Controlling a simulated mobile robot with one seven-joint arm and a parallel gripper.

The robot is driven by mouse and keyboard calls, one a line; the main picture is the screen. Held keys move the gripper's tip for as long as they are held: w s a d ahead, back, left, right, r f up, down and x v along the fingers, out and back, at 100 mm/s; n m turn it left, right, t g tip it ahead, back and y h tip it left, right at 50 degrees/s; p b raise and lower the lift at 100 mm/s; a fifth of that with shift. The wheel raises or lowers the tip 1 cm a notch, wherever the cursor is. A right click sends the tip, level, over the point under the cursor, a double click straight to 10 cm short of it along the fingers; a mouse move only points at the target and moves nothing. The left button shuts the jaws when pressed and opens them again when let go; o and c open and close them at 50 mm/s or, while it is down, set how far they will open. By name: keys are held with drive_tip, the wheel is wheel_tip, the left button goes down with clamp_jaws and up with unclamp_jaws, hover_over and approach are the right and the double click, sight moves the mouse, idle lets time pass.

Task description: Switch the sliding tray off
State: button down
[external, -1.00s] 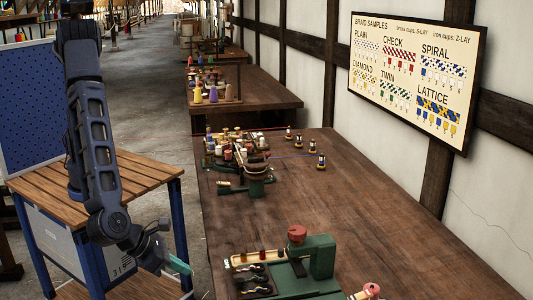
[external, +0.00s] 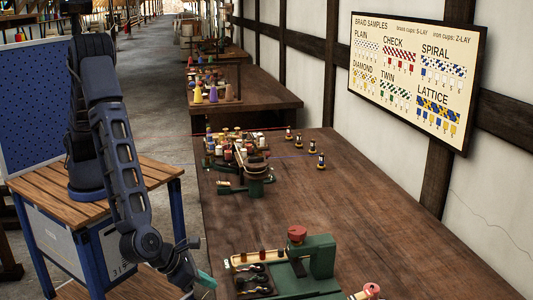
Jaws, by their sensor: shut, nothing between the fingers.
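A green machine (external: 318,258) with a red knob (external: 297,233) on top stands at the near end of the long table.
A braiding machine with several bobbins (external: 240,150) and a green post (external: 257,180) stand farther along the table (external: 330,215). Several small spools (external: 320,162) stand to its right. A round pink-topped part (external: 371,290) shows at the bottom edge. The table's middle right is clear.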

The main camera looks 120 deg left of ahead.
sight(264, 286)
drive_tip(key=w+a, duration=0.1)
drive_tip(key=w+a+f, duration=0.1)
drive_tip(key=a, duration=0.1)
drive_tip(key=shift+w+a, duration=0.2)
drive_tip(key=shift+w, duration=0.05)
drive_tip(key=shift+w+a, duration=0.15)
drive_tip(key=shift+a, duration=0.1)
drive_tip(key=w+a, duration=0.6)
drive_tip(key=shift+w+a, duration=0.35)
drive_tip(key=shift+w, duration=0.05)
drive_tip(key=shift+w+a+r, duration=0.1)
drive_tip(key=shift+w+a, duration=0.1)
drive_tip(key=shift+a, duration=0.1)
